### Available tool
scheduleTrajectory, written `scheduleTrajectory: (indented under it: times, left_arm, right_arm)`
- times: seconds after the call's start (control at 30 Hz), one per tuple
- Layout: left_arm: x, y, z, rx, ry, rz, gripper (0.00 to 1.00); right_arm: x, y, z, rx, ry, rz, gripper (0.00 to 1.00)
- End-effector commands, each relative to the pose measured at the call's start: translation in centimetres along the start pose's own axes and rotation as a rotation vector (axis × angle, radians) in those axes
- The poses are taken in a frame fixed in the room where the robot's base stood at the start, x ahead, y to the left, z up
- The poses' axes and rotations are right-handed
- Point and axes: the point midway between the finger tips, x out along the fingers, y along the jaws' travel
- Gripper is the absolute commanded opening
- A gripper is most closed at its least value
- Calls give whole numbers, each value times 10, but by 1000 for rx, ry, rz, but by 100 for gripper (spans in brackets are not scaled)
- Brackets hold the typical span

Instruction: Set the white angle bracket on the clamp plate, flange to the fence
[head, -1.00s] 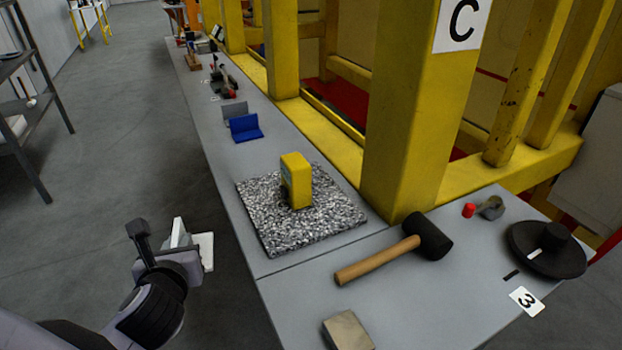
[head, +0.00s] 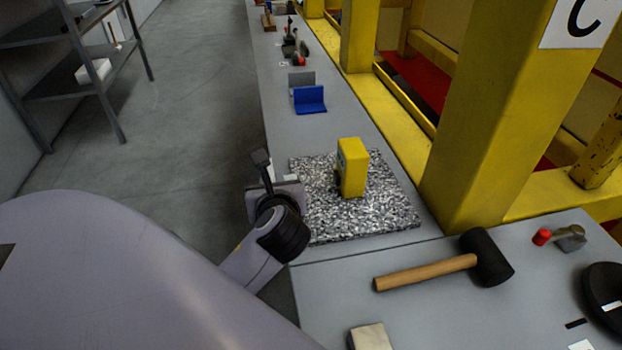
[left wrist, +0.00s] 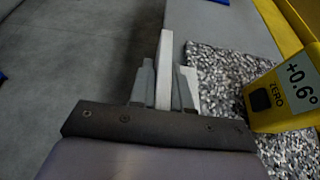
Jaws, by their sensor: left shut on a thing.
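My left gripper (head: 270,180) is shut on the white angle bracket, beside the left edge of the speckled slab. In the left wrist view the bracket's thin white plate (left wrist: 165,55) stands up between the two grey fingers (left wrist: 163,92), with another white part at their right. In the head view the gripper hides most of the bracket. Farther back on the bench, a blue L-shaped piece (head: 309,99) stands in front of a grey upright piece (head: 301,80). I cannot tell which thing is the clamp plate or its fence. My right gripper is not in view.
A yellow level gauge (head: 352,168) stands on the speckled slab (head: 390,212), close to my left gripper. A mallet (head: 430,270) lies in front. Yellow posts (head: 490,110) line the right side. Bare bench shows between the slab and the blue piece.

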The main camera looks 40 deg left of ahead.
Motion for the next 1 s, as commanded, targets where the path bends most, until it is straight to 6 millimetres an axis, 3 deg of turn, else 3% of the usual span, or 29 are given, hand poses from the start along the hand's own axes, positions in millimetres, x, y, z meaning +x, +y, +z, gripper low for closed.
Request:
scheduleTrajectory:
  times: [0.1, 0.33, 0.57, 1.0]
  left_arm:
    - [0, -22, 1, -1, -1, -1, 0]
    - [0, -41, 1, -1, -1, -1, 0]
    - [0, -74, 1, -1, -2, -1, 0]
    - [3, -72, -8, 1, -2, 1, 0]
  right_arm:
    - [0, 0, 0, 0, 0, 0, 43]
    - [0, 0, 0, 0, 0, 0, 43]
    - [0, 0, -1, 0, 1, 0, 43]
    - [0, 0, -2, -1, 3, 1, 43]
